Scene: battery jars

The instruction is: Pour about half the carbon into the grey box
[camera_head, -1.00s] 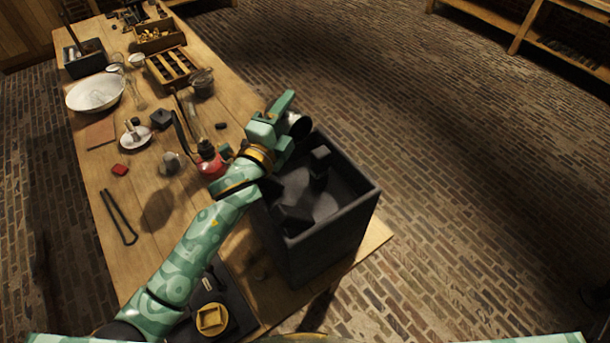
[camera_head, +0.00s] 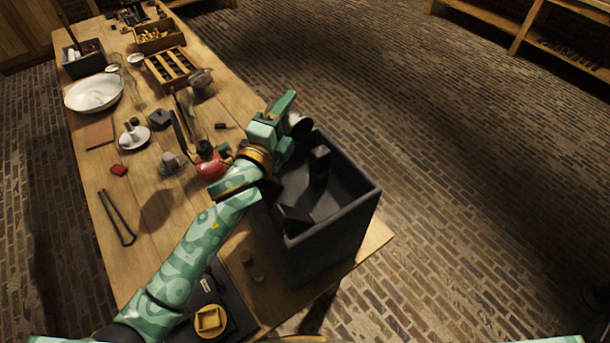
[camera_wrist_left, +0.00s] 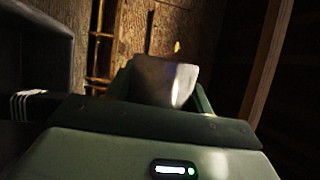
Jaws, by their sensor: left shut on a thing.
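The grey box (camera_head: 345,222) stands at the near right corner of the table, open at the top. Dark blocks (camera_head: 318,165) show inside it. My left gripper (camera_head: 287,122) is over the box's far left rim, shut on a metal cup (camera_head: 300,127). In the left wrist view the cup (camera_wrist_left: 165,82) sits between the fingers, pale and shiny. I cannot see its mouth clearly, nor any carbon in it or falling from it. My right gripper is in neither view.
A red burner-like item (camera_head: 212,162) stands just left of the box. A white bowl (camera_head: 95,92), a wooden rack (camera_head: 172,68) and tongs (camera_head: 117,217) lie farther left on the table. The brick floor right of the table is clear.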

